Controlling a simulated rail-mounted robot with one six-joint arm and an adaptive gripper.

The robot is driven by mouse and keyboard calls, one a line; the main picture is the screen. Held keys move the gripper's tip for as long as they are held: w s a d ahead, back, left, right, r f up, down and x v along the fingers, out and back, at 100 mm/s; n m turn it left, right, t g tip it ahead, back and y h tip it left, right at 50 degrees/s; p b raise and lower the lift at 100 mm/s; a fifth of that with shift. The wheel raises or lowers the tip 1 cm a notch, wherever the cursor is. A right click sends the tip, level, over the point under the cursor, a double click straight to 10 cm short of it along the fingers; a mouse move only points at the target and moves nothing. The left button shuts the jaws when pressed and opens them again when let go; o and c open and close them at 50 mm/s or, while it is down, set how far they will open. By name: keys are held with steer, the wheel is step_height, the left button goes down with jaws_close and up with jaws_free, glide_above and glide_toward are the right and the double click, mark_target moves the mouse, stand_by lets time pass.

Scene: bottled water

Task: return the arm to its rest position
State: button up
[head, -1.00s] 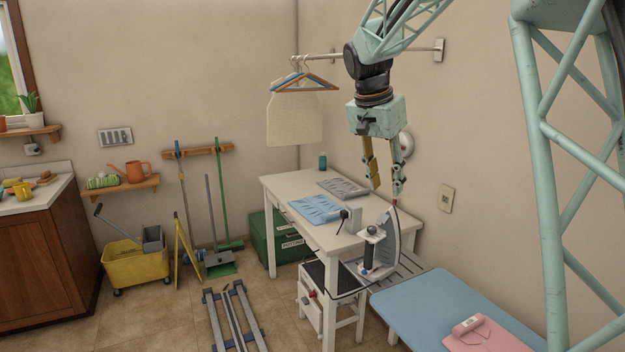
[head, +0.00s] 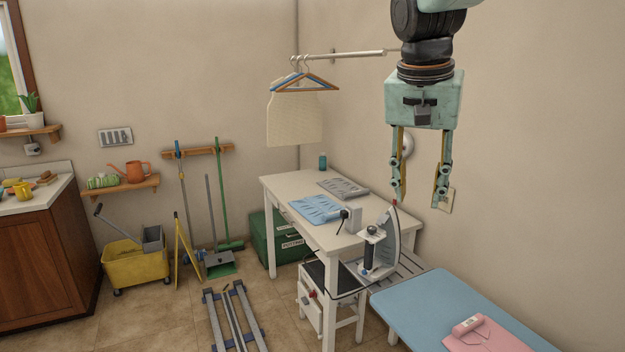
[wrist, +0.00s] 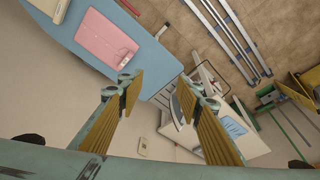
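My gripper (head: 420,202) hangs at the right of the head view with its fingers pointing down. Its two fingers are spread apart with nothing between them. The fingertips appear just above and to the right of the iron's tip in the picture; no contact can be made out. In the wrist view my gripper (wrist: 162,88) shows two yellow-padded fingers, open and empty. The upper arm links are cut off by the top edge of the head view.
A steam iron (head: 382,245) stands upright beside the white table (head: 292,182). A blue ironing board (head: 425,300) with pink cloth (head: 490,338) lies at lower right. Hangers (head: 305,82) hang from a wall rail (head: 345,55). Floor rails (head: 235,318) lie at bottom center.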

steer(key=s+f+n, duration=0.3)
steer(key=s, duration=1.4)
steer(key=s+f+n+t+y, duration=0.1)
steer(key=s+f, duration=0.3)
steer(key=s, duration=1.4)
steer(key=shift+s+a+f+n+y, duration=0.15)
steer(key=shift+s+a+n+y, duration=0.15)
steer(key=shift+n, duration=0.6)
